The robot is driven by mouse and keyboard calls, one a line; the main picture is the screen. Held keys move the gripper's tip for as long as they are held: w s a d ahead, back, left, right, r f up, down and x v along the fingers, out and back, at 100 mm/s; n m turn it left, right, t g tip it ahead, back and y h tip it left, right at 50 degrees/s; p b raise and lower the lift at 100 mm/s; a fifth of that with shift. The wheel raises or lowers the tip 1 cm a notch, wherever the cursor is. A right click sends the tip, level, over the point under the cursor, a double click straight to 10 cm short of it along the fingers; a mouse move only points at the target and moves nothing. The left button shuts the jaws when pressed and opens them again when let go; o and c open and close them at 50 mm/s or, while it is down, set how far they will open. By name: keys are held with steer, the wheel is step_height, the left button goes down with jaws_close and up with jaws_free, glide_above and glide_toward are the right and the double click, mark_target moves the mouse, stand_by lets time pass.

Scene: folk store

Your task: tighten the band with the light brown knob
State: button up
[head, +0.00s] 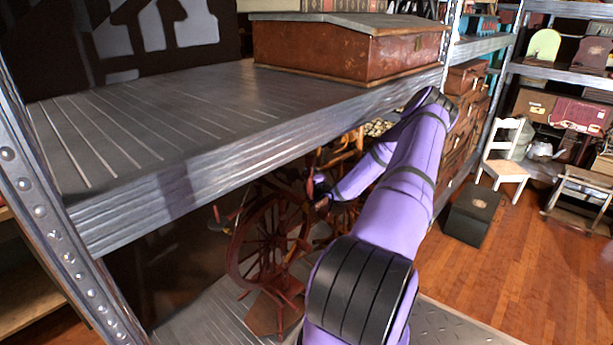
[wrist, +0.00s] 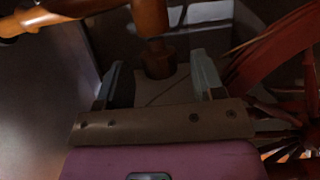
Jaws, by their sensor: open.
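A dark red-brown spinning wheel (head: 268,238) stands on the lower shelf, partly behind my arm. Its spokes and rim also show at the right of the wrist view (wrist: 278,48). Lighter orange-brown turned wood (head: 345,150) shows above it, beside my arm. In the wrist view a light brown turned piece (wrist: 152,22), seemingly the knob, hangs down from the top edge. Its lower end lies between the fingers of my gripper (wrist: 156,68), which are open with gaps on both sides. I cannot tell its depth between them. The band is not clearly visible.
The metal upper shelf (head: 150,120) spans above the wheel and bears a brown wooden box (head: 345,48). A steel upright (head: 55,215) stands at the left. A white chair (head: 503,158) and a dark box (head: 472,215) stand on the open wooden floor at right.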

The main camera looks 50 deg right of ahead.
steer(key=shift+x, duration=1.15)
steer(key=c, duration=0.9)
steer(key=shift+c, duration=0.2)
steer(key=t+h, duration=0.1)
steer(key=m+t+h, duration=0.1)
steer(key=t, duration=0.1)
steer(key=shift+f+m, duration=0.15)
steer(key=shift+m, duration=0.15)
steer(key=m+t+h, duration=0.1)
steer(key=h, duration=0.1)
steer(key=m+t+h, duration=0.1)
steer(key=m+h, duration=0.1)
steer(key=shift+t+h, duration=0.3)
steer(key=shift+h, duration=0.1)
